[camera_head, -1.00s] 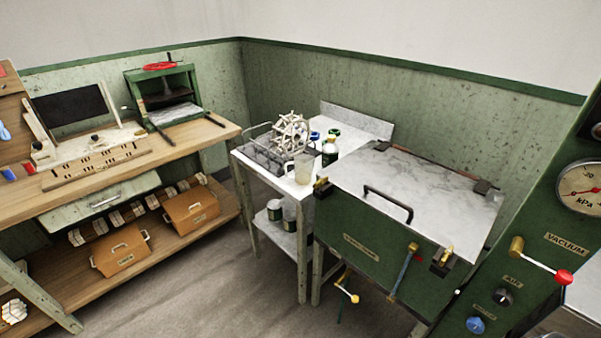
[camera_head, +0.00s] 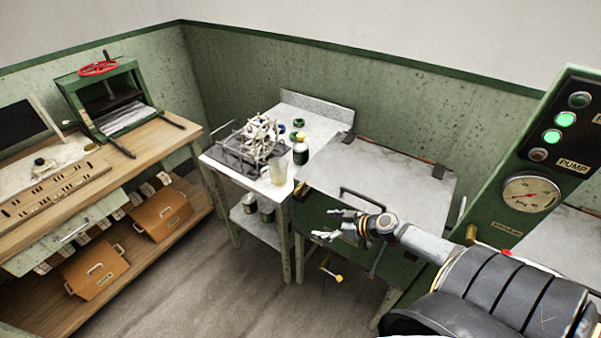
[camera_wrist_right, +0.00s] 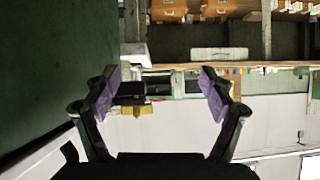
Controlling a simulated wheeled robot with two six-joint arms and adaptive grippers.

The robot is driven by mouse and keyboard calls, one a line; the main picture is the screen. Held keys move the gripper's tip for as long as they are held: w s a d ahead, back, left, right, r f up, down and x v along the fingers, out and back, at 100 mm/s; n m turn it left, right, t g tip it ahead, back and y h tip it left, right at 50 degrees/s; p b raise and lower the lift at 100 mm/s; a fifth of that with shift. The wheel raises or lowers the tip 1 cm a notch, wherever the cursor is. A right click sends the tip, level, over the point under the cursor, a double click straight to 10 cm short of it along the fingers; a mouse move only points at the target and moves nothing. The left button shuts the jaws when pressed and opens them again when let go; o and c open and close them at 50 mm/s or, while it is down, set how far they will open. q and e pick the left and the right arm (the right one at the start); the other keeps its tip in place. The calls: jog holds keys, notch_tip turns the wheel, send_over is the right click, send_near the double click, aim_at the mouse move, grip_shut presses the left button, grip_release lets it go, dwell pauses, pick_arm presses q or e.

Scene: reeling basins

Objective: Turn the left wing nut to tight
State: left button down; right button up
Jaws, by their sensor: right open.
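The green chamber has a grey marbled lid (camera_head: 395,175) with a dark handle (camera_head: 362,199). In the right wrist view a brass wing nut (camera_wrist_right: 140,110) with a dark bracket shows beyond and between my fingers, apart from both. In the head view the left wing nut at the lid's front left corner is too small to make out clearly. My right gripper (camera_head: 333,225) is in front of the chamber, to the right of that corner. It is open and empty, and its purple pads (camera_wrist_right: 158,90) stand wide apart. My left gripper is out of view.
A small side table with a wheel reel (camera_head: 262,135), a beaker (camera_head: 278,172) and a dark bottle (camera_head: 301,150) stands left of the chamber. A brass lever (camera_head: 337,278) hangs below. The vacuum gauge panel (camera_head: 533,195) is at right. Floor in front is open.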

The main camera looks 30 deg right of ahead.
aim_at(302, 186)
jog(key=w+d+r+t, duration=0.25)
jog(key=w+r, duration=0.25)
jog(key=r, duration=0.6)
jog(key=shift+g, duration=0.25)
jog(key=w+f+b, duration=0.1)
jog(key=w+b, duration=0.1)
jog(key=b, duration=0.2)
jog(key=w+a+f+b, duration=0.1)
jog(key=f+b, duration=0.1)
jog(key=b, duration=0.3)
jog(key=shift+w+b, duration=0.3)
jog(key=shift+w, duration=0.05)
jog(key=b+x, duration=0.2)
jog(key=b, duration=0.2)
jog(key=r+b+x, duration=0.1)
jog(key=b+x, duration=0.1)
jog(key=b, duration=0.2)
jog(key=shift+w+a+b, duration=0.1)
jog(key=shift+a+b, duration=0.1)
jog(key=shift+b, duration=0.1)
jog(key=shift+w+a+f+b, duration=0.25)
jog(key=shift+w+b, duration=0.25)
jog(key=shift+w, duration=0.15)
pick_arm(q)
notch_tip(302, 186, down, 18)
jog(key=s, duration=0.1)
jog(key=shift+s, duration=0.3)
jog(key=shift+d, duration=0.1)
pick_arm(e)
jog(key=shift+c, duration=0.4)
